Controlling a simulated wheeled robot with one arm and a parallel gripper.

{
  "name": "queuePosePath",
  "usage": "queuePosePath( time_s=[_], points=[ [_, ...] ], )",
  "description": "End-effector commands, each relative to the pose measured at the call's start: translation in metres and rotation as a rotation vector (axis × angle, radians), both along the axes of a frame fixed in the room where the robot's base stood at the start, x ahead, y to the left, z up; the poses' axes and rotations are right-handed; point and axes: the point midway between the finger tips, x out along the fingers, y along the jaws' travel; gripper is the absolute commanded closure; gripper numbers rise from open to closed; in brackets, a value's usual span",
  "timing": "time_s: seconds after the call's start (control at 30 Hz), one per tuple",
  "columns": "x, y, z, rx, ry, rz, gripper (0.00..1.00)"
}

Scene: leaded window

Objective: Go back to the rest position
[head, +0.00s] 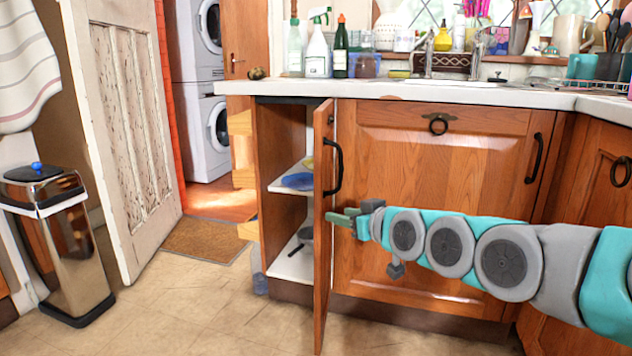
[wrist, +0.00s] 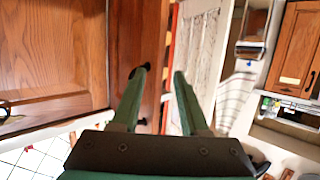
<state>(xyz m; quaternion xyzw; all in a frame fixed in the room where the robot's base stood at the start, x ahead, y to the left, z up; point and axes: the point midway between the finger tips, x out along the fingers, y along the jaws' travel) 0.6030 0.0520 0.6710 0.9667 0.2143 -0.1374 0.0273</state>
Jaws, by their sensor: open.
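My gripper (head: 346,216) is at the end of my teal and grey arm, which reaches in from the right. In the wrist view its two green fingers (wrist: 160,74) are apart with nothing between them. It is beside the open cabinet door (head: 322,250), below the door's black handle (head: 335,167). I cannot tell whether a finger touches the door. The wooden door also shows in the wrist view (wrist: 133,38), and a dark bit by the left fingertip may be its handle.
The open cabinet has white shelves with a blue dish (head: 298,181) on one. The counter (head: 400,92) above holds bottles and a sink. A steel bin (head: 68,250) stands at the left by a white door (head: 122,130). The floor (head: 185,300) between bin and cabinet is clear.

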Motion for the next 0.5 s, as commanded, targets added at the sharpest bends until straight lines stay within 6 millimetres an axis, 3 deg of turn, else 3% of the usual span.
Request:
queuePosePath(
  time_s=[0.13, 0.3, 0.5],
  points=[
    [-0.070, 0.014, -0.073, -0.132, 0.309, 0.015, 0.56],
    [-0.164, -0.002, -0.144, -0.247, 0.664, -0.042, 0.56],
    [-0.270, -0.029, -0.190, -0.316, 1.009, -0.160, 0.56]
  ],
)
